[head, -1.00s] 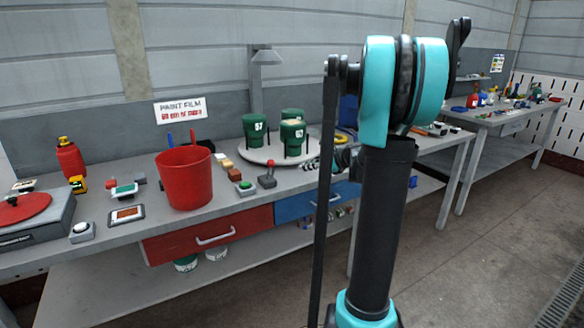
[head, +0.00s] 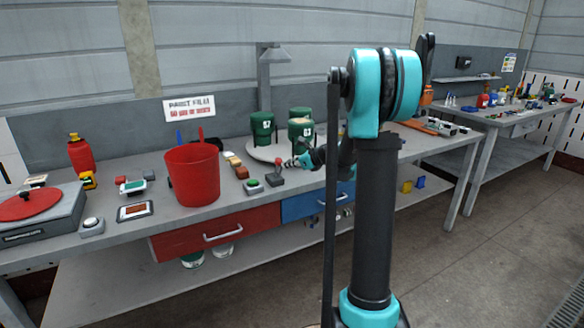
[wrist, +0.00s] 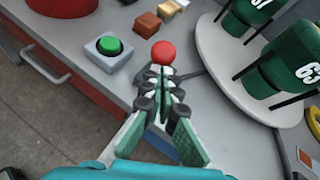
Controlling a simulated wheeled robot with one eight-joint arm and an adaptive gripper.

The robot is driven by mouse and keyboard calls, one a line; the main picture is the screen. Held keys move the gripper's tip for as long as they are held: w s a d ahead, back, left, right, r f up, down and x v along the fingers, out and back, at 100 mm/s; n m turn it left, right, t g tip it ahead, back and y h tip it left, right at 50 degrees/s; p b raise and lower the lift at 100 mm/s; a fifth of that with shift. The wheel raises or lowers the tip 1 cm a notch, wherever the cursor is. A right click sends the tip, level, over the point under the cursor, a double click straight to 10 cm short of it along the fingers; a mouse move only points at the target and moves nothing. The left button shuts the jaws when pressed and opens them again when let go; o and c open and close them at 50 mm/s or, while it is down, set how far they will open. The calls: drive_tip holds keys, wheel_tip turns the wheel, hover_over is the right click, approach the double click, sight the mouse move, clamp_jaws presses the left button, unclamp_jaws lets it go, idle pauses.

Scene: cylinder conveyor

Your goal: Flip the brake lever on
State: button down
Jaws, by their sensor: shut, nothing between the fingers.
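The brake lever, with a red ball knob (head: 278,163) on a dark grey base (head: 275,180), stands near the front edge of the workbench, right of a green button. In the wrist view the red knob (wrist: 163,52) sits just beyond my fingertips; its stem and base are mostly hidden behind them. My gripper (wrist: 161,73) is shut, with its fingers together and nothing held. In the head view my gripper (head: 290,162) is just right of the knob. I cannot tell whether the tips touch the lever.
A green button box (head: 253,186) stands left of the lever, with a red bucket (head: 192,174) farther left. A round white turntable (head: 262,154) with green numbered canisters (head: 263,129) is close behind my gripper. Small blocks (head: 234,160) lie behind the button.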

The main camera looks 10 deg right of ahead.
drive_tip(key=shift+w+r, duration=0.1)
idle(0.3)
drive_tip(key=shift+w+a+r+g, duration=0.1)
drive_tip(key=shift+w+r+g, duration=0.1)
drive_tip(key=shift+g, duration=0.2)
drive_tip(key=shift+w+r, duration=0.1)
drive_tip(key=w+a+r+m+g+h, duration=0.1)
drive_tip(key=w+g, duration=0.2)
drive_tip(key=w, duration=0.2)
drive_tip(key=w+a+r+g+h, duration=0.1)
drive_tip(key=w+a+g+h, duration=0.1)
drive_tip(key=w+g, duration=0.2)
drive_tip(key=shift+w+r+m+h, duration=0.25)
drive_tip(key=shift+w+m+h, duration=0.05)
drive_tip(key=shift+w+m, duration=0.1)
drive_tip(key=shift+a, duration=0.15)
idle(0.3)
